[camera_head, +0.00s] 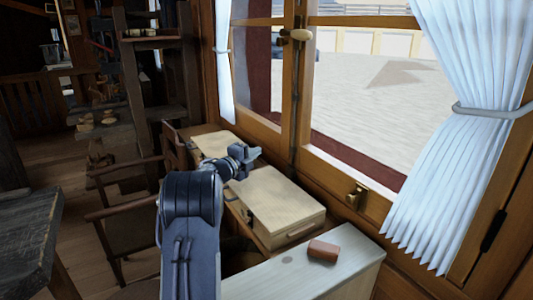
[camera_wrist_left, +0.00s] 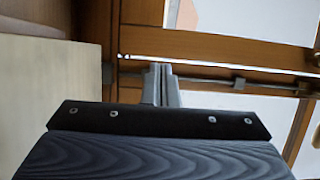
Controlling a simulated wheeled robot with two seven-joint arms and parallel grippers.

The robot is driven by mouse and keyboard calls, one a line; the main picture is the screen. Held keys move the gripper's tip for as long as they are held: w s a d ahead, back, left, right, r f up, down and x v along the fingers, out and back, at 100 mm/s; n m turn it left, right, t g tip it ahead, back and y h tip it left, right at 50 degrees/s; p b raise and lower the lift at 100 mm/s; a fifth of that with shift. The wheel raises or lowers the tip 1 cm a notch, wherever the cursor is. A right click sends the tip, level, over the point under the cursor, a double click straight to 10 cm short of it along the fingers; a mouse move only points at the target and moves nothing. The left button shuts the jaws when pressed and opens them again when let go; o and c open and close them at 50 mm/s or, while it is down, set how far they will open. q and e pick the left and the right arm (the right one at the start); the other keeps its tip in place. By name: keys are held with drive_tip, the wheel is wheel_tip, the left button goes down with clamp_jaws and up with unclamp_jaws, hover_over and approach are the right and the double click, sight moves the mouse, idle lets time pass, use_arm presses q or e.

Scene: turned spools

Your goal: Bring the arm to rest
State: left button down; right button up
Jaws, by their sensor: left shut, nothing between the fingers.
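My left arm comes up from the bottom of the head view. Its gripper (camera_head: 245,154) hangs in the air in front of the window, over a pale wooden case. The left wrist view shows its two fingers (camera_wrist_left: 161,85) pressed together with nothing between them. My right gripper is in neither view.
The pale case (camera_head: 278,208) stands beneath the gripper, with another case (camera_head: 210,143) behind it. A reddish-brown block (camera_head: 323,250) lies on the light bench top (camera_head: 275,283) at the front. A wooden chair (camera_head: 120,210) is at left. A curtain (camera_head: 455,130) hangs at right.

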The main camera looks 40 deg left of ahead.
use_arm(q)
drive_tip(key=shift+s+a, duration=0.25)
drive_tip(key=shift+s, duration=0.5)
drive_tip(key=s+d+r+n+g+y+p, duration=0.2)
drive_tip(key=s+d+r+n+g+y, duration=0.35)
drive_tip(key=s+n, duration=0.75)
drive_tip(key=s+d+f+n+g+h, duration=0.2)
drive_tip(key=s+d+f+h, duration=0.1)
drive_tip(key=s+d, duration=0.5)
drive_tip(key=s+d+f+n+g+h+p, duration=0.1)
drive_tip(key=s+d+f+n+g+h, duration=0.1)
drive_tip(key=s+d, duration=0.6)
drive_tip(key=s+d+f+n+g+h+p, duration=0.1)
drive_tip(key=s+d+f+h, duration=0.4)
drive_tip(key=d, duration=1.1)
drive_tip(key=s+f+n+g, duration=0.1)
drive_tip(key=s+g, duration=0.1)
drive_tip(key=s, duration=0.1)
drive_tip(key=shift+s+d, duration=0.25)
drive_tip(key=shift+s, duration=0.1)
drive_tip(key=shift+a, duration=0.1)
